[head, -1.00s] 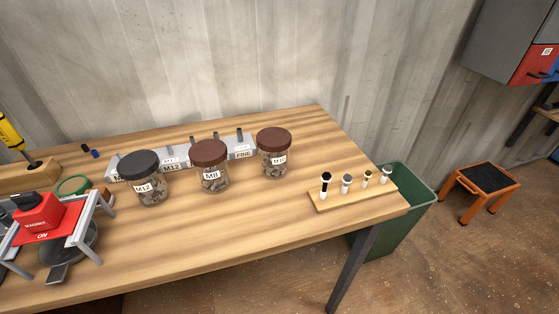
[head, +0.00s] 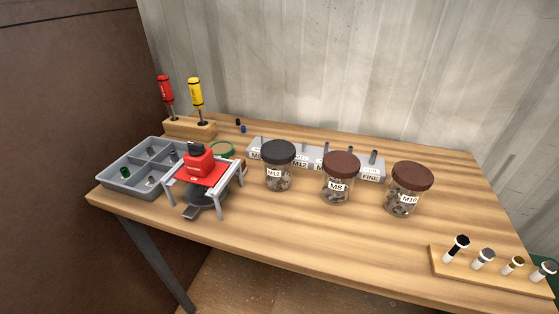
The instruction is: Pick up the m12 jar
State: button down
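The M12 jar (head: 278,174) is a clear jar with a black lid and a white M12 label, holding grey metal parts. It stands upright on the wooden table, the leftmost of three jars. The M8 jar (head: 338,186) with a brown lid stands to its right. The M10 jar (head: 407,194), also brown-lidded, stands farther right. My gripper is not in view.
A red magnet unit on a metal stand (head: 203,172) is left of the M12 jar. A grey divided tray (head: 125,188) is farther left. A labelled grey rack (head: 317,157) stands behind the jars. A bolt board (head: 480,272) lies at front right. The table front is clear.

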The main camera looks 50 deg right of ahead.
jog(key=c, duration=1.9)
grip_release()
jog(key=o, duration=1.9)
